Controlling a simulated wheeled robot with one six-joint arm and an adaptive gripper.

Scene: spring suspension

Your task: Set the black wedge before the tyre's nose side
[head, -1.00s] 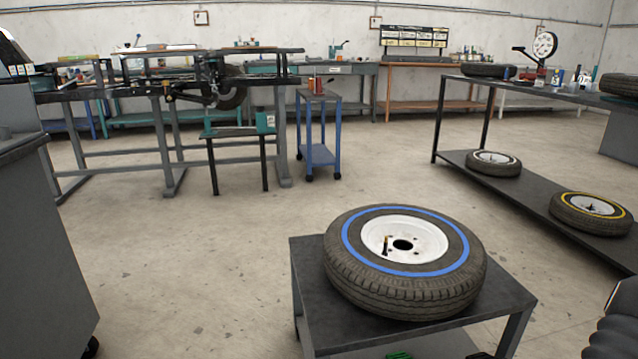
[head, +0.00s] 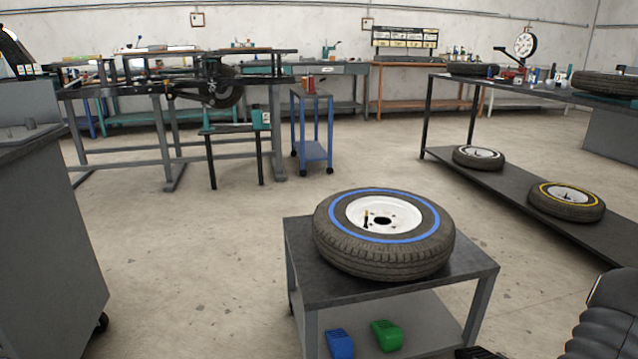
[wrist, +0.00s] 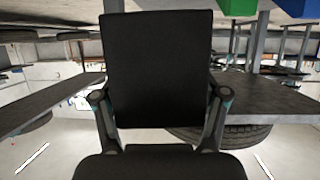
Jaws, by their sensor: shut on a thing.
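My gripper (wrist: 160,95) is shut on the black wedge (wrist: 155,65), which fills the middle of the wrist view as a flat dark face between the two fingers. In the head view a blue-ringed tyre (head: 340,250) with a white rim lies flat on a low grey table (head: 300,265). Another tyre (head: 222,90) stands upright in the grey frame at the back left. I cannot tell which tyre is meant or which side is its nose. A dark shape at the bottom edge of the head view is too cut off to identify.
A blue wedge (head: 340,344) and a green wedge (head: 387,335) lie on the low table's lower shelf. A grey cabinet (head: 50,230) stands at left, a blue trolley (head: 313,150) behind. A long bench (head: 520,88) with tyres stands at right. Floor left of the table is clear.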

